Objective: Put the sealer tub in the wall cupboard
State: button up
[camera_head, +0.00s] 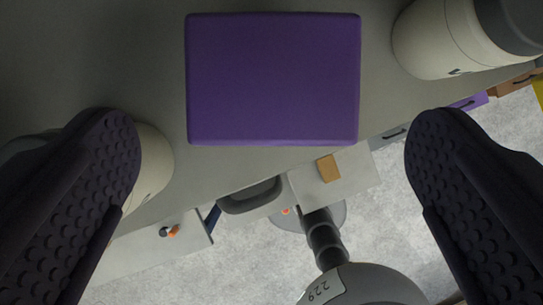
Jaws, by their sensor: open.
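My gripper (272,118) is open, with one dark, studded finger on each side of the picture. A purple box-shaped thing (272,78) with rounded edges shows between and above the fingertips, clear of both in the picture. Another pale rounded thing (153,168) is partly hidden behind the left finger. No label shows, so I cannot tell which of these is the sealer tub. The wall cupboard is not in view.
A grey worktop (95,60) runs across the upper part, with free room left of the purple thing. Below are a pale floor (265,262), a light surface with a tan block (328,168), and another with a small orange-and-dark item (170,231). Coloured drawer fronts (468,103) line the right.

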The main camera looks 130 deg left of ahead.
jog(key=shift+v, duration=1.85)
